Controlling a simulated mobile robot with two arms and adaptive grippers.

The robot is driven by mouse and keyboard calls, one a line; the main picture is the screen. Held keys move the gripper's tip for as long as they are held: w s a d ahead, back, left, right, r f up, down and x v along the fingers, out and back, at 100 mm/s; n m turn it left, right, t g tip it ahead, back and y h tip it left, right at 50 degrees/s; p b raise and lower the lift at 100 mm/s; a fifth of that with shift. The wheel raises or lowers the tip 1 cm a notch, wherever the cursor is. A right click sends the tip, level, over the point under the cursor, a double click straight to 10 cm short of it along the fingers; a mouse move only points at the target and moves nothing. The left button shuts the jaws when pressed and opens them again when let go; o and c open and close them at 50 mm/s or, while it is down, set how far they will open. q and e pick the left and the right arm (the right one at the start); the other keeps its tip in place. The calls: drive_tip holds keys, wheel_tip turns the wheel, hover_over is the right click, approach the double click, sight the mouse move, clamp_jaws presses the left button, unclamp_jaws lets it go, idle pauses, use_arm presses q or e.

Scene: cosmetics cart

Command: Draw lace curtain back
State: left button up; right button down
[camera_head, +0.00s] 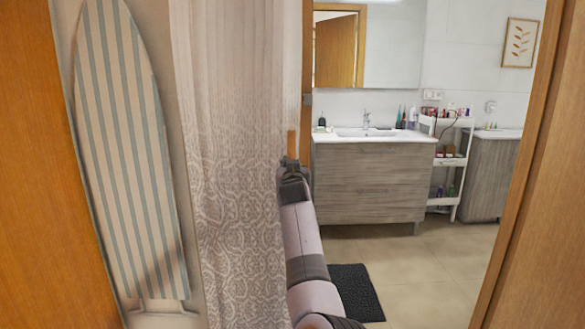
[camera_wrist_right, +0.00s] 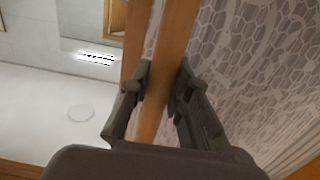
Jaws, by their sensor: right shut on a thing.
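The lace curtain (camera_head: 238,180) hangs in pale, patterned folds left of the doorway in the head view, and its lace fills the right of the right wrist view (camera_wrist_right: 245,60). A narrow wood-coloured strip (camera_head: 291,143) shows at the curtain's right edge. My right gripper (camera_head: 291,165) is at that edge. In the right wrist view, the fingers of my right gripper (camera_wrist_right: 158,95) are on either side of the wooden strip (camera_wrist_right: 166,70) and shut on it, with the lace just to the right. My left gripper is not in view.
A striped ironing board (camera_head: 125,150) stands left of the curtain. Through the doorway are a grey vanity (camera_head: 370,185), a white cosmetics cart (camera_head: 450,161) and a dark mat (camera_head: 355,292). The wooden door frame (camera_head: 525,190) bounds the right. Tiled floor (camera_head: 430,265) is mostly clear.

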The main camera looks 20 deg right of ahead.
sight(292, 132)
drive_tip(key=c, duration=1.4)
unclamp_jaws()
drive_tip(key=shift+c, duration=0.2)
wheel_tip(292, 132, up, 10)
